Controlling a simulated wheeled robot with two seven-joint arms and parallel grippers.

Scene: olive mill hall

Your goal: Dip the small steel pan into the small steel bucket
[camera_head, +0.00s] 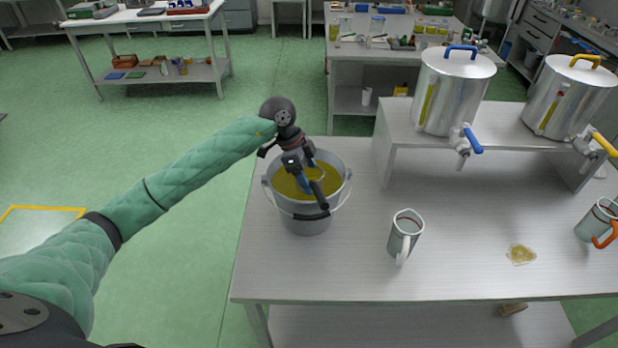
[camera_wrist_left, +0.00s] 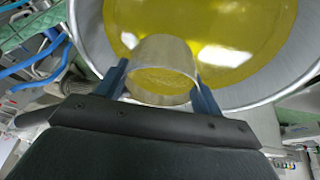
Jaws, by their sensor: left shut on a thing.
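The small steel bucket (camera_head: 304,217) stands upright near the left edge of the table and holds yellow-green oil (camera_head: 292,183). It fills the upper part of the left wrist view, with its rim (camera_wrist_left: 88,36) curving around the oil (camera_wrist_left: 240,35). My left gripper (camera_head: 312,183) is over the bucket's mouth. Its blue fingers are shut on the small steel pan (camera_wrist_left: 160,52), one on each side. Yellow shows inside the pan's outline. I cannot tell how deep the pan sits in the oil. In the head view the gripper mostly hides the pan. My right gripper is not in view.
Two steel tanks with taps (camera_head: 452,92) (camera_head: 567,98) stand on a raised shelf (camera_head: 500,134) behind.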

